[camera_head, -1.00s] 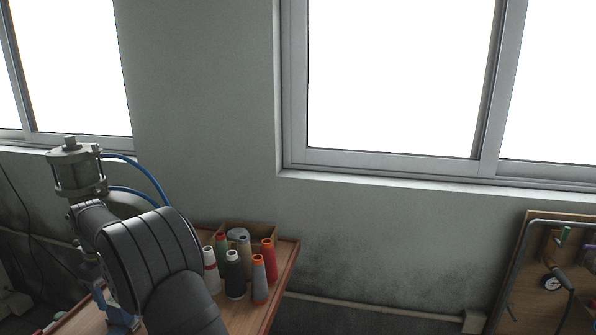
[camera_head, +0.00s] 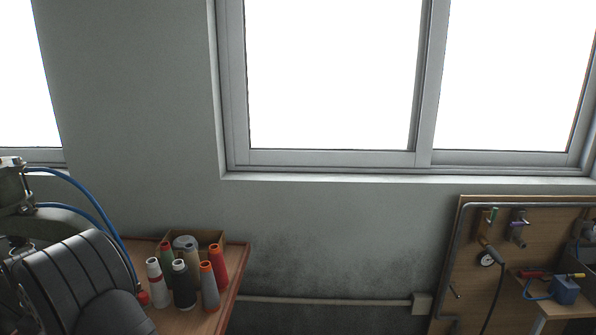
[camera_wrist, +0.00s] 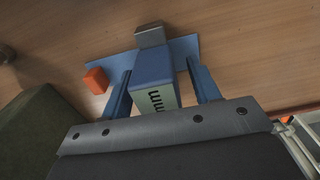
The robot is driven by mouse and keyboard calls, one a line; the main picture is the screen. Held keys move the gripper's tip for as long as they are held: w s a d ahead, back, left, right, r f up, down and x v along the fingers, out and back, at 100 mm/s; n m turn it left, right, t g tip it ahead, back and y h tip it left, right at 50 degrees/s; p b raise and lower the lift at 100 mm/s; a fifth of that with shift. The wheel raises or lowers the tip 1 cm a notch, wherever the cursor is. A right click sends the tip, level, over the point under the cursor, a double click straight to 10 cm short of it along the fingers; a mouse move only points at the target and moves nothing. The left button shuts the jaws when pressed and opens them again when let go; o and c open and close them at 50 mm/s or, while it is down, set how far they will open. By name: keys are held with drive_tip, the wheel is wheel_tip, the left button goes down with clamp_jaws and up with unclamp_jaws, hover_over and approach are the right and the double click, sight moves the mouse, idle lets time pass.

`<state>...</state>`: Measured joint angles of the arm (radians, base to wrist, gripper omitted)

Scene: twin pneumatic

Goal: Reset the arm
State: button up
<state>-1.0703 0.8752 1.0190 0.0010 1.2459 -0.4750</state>
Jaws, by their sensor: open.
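In the wrist view my gripper (camera_wrist: 161,82) has two blue fingers spread apart over a wooden surface. A block with a blue top and a pale green face with dark lettering (camera_wrist: 158,92) shows between the fingers. I cannot tell if it touches either finger or belongs to a larger blue piece behind it. In the head view, my dark ribbed arm fills the lower left corner; the gripper itself is not visible there.
The wooden table (camera_head: 232,285) holds several thread spools (camera_head: 184,283) and a cardboard box (camera_head: 206,238). A wooden tool panel (camera_head: 470,235) stands at right, with a blue device (camera_head: 565,290). An orange block (camera_wrist: 96,80) and grey metal block (camera_wrist: 150,36) show in the wrist view.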

wheel_tip(320, 180, up, 17)
wheel_tip(320, 180, down, 17)
wheel_tip(320, 180, up, 5)
drive_tip(key=shift+r, duration=0.2)
drive_tip(key=s+d+r, duration=0.4)
drive_tip(key=s+r, duration=0.1)
drive_tip(key=shift+s+d, duration=0.15)
drive_tip(key=shift+d, duration=0.15)
drive_tip(key=shift+o, duration=0.2)
idle(2.3)
